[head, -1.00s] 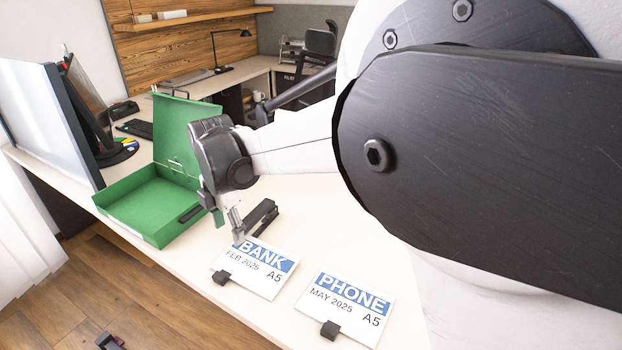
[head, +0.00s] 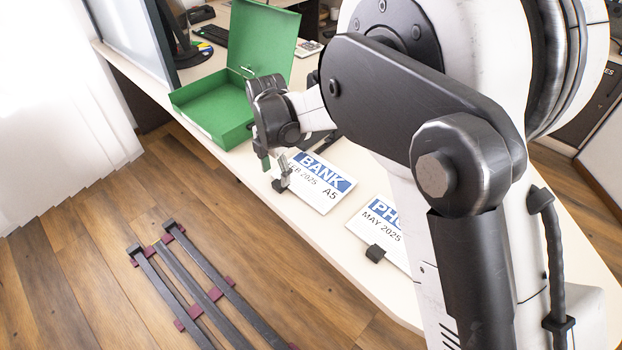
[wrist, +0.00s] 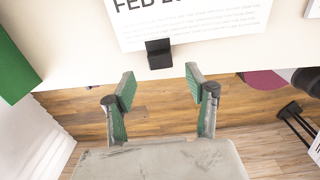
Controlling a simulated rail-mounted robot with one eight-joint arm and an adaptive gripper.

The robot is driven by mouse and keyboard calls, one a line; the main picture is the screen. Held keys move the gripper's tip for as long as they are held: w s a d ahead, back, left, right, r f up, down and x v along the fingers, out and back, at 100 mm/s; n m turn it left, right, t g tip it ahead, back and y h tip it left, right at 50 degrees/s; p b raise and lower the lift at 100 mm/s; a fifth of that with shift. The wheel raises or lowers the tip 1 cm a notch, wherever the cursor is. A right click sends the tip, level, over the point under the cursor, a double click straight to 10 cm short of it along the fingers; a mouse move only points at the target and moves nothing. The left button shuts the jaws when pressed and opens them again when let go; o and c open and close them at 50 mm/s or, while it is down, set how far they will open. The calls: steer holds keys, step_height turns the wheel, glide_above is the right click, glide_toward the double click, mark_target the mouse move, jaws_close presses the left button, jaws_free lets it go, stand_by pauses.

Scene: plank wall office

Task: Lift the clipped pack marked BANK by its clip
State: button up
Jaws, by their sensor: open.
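The pack marked BANK (head: 322,186) lies flat near the table's front edge, a white sheet with a blue band, "FEB 2025" and "A5". Its lower part shows in the wrist view (wrist: 200,28). Its black clip (wrist: 158,53) is on the edge nearest the table's front; in the head view it is partly hidden by my gripper. My gripper (wrist: 160,88) is open and empty, with green-padded fingers. In the wrist view the clip appears just beyond the fingertips, between their lines, and apart from them. In the head view my gripper (head: 274,175) is at the clip's corner of the pack.
A pack marked PHONE (head: 385,225) with a black clip (head: 375,253) lies to the right. An open green box (head: 214,108) stands at the back left. A black object beside the BANK pack is mostly hidden by my arm. Floor rails (head: 190,285) lie below the table.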

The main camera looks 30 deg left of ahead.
mark_target(278, 183)
steer(key=shift+w+f+b, duration=0.2)
steer(key=shift+f+b, duration=0.1)
steer(key=shift+f, duration=2.3)
steer(key=shift+d, duration=0.1)
jaws_close()
